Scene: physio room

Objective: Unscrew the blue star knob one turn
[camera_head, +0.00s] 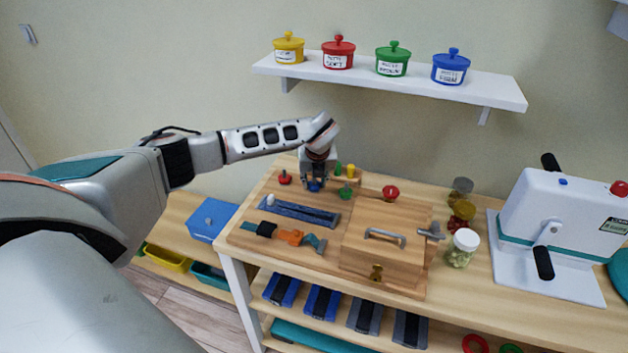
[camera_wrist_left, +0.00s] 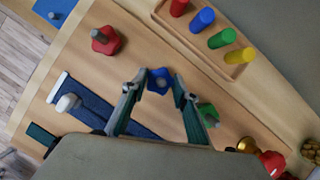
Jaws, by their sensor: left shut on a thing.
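The blue star knob (camera_wrist_left: 158,85) is on the wooden board, between the two fingertips of my left gripper (camera_wrist_left: 159,88) in the left wrist view. The fingers are closed around it from both sides. In the head view the left gripper (camera_head: 315,184) points down over the blue star knob (camera_head: 314,186), which shows only in part beneath it. A red star knob (camera_wrist_left: 106,40) stands to its left and a green one (camera_wrist_left: 208,113) to its right. My right gripper does not show.
A tray of coloured pegs (camera_wrist_left: 231,59) lies behind the knob. A blue track with a white knob (camera_head: 300,213) and an orange-handled tool (camera_head: 282,234) lie in front. A wooden box (camera_head: 386,235) with a metal handle stands at the right.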

